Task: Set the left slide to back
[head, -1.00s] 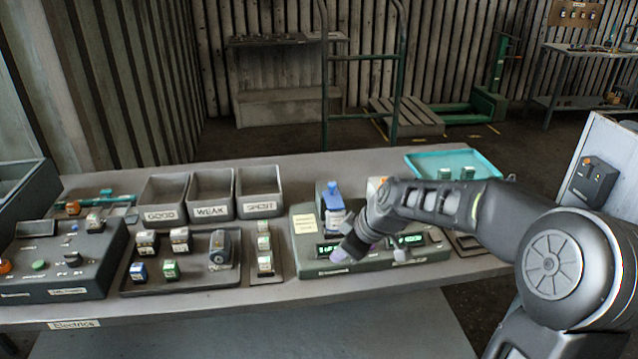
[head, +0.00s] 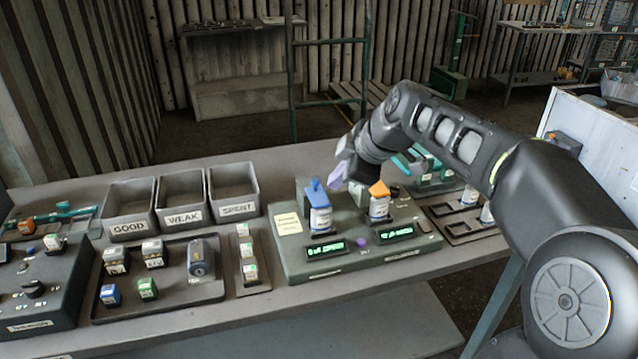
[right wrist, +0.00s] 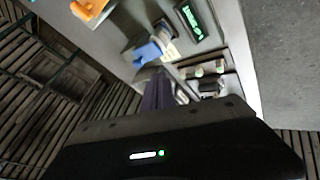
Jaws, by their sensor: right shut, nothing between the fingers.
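A grey-green console (head: 345,262) on the bench carries two white pieces, one with a blue top (head: 317,193) at left and one with an orange top (head: 379,190) at right. I take the blue-topped one as the left slide; how far back it sits I cannot tell. Each has a lit green display in front. My right gripper (head: 338,178) is shut and empty, its pale purple fingers raised above the console between the two tops, toward the back. In the right wrist view the fingers (right wrist: 158,92) appear close to the blue top (right wrist: 148,50); contact is unclear. My left gripper is not in view.
Bins marked GOOD (head: 130,228), WEAK and SPENT stand behind a dark tray (head: 190,298) of small blocks, left of the console. A purple button (head: 361,243) sits between the displays. Another tray (head: 465,232) lies to the right. My right arm crosses above the bench's right side.

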